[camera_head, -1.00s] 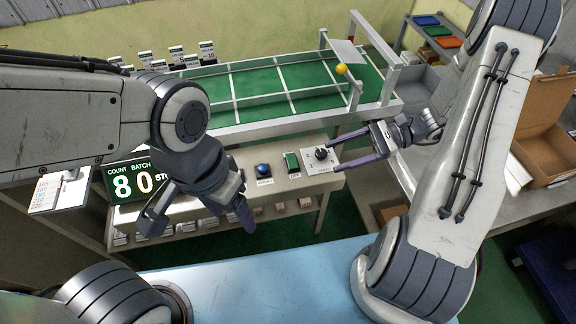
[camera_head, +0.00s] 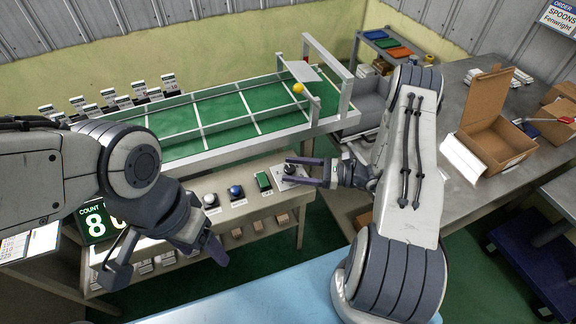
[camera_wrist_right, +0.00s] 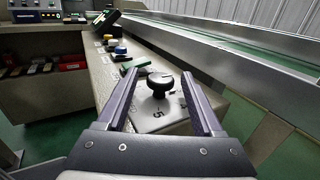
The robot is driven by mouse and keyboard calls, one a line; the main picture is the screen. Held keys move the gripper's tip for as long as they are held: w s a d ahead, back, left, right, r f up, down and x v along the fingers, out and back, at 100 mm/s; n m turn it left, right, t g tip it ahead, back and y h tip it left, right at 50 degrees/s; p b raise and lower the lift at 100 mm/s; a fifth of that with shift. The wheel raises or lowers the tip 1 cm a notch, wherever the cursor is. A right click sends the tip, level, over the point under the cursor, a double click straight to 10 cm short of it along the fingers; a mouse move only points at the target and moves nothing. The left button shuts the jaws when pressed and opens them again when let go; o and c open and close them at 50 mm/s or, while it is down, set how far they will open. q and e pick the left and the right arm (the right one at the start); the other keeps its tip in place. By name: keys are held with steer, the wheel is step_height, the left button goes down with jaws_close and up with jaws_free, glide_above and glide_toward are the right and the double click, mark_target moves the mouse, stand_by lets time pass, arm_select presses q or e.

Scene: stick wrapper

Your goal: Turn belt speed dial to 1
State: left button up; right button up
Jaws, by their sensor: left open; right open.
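The belt speed dial is a black knob (camera_wrist_right: 160,82) on a pale plate with markings, seen in the right wrist view. It also shows in the head view as a dark knob (camera_head: 290,169) at the right end of the control shelf. My right gripper (camera_head: 288,172) is open, its two purple fingers reaching left on either side of the knob. In the right wrist view the fingers (camera_wrist_right: 160,95) stand apart with the knob between them, clear of both. My left gripper (camera_head: 172,270) is open and empty, in front of the shelf's left part.
A green button (camera_head: 264,181), a blue button (camera_head: 236,191) and a white button (camera_head: 210,200) sit left of the dial. The green conveyor belt (camera_head: 228,104) runs behind. A count display (camera_head: 95,222) stands at left. An open cardboard box (camera_head: 492,140) is on the right table.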

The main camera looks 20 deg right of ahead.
steer(key=shift+w+a, duration=0.3)
steer(key=shift+a, duration=0.3)
jaws_close()
steer(key=shift+a, duration=0.15)
steer(key=shift+f+g, duration=0.1)
steer(key=shift+g, duration=0.2)
steer(key=shift+n+y+b, duration=0.3)
steer(key=shift+d, duration=0.2)
steer(key=shift+g, duration=0.4)
